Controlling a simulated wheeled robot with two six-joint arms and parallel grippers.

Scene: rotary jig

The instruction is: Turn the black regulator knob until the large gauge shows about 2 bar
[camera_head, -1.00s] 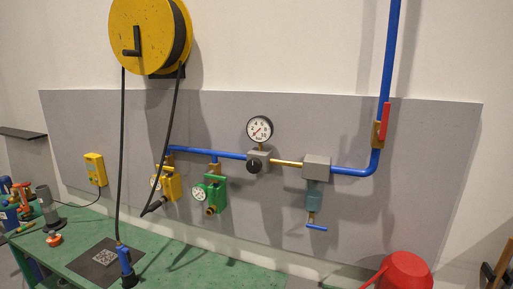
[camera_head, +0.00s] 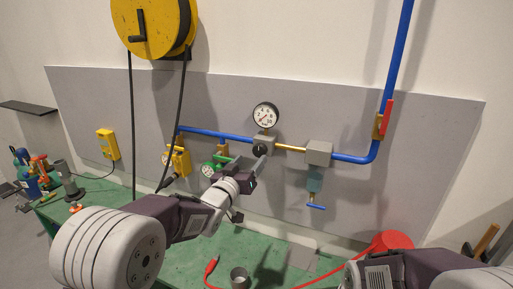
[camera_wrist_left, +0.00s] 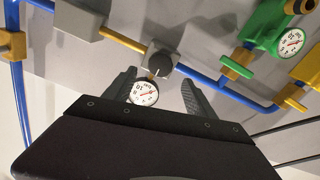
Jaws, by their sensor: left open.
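The black regulator knob (camera_head: 260,150) sits on the front of a grey block on the blue pipe, below the large gauge (camera_head: 265,115). The large gauge has a white round dial; its needle is too small to read surely. My left gripper (camera_head: 260,166) is just in front of and below the knob and partly covers the regulator. In the left wrist view, my left gripper (camera_wrist_left: 161,92) is open with nothing between its fingers. The knob (camera_wrist_left: 163,65) shows just beyond the fingertips, roughly between them, and the large gauge (camera_wrist_left: 144,93) shows upside down. My right gripper is out of view.
A green regulator (camera_head: 211,168) and a yellow one (camera_head: 179,162) with small gauges hang left of my left gripper. A grey block (camera_head: 318,153) is to the right on the pipe. A black hose hangs from the yellow reel (camera_head: 150,28).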

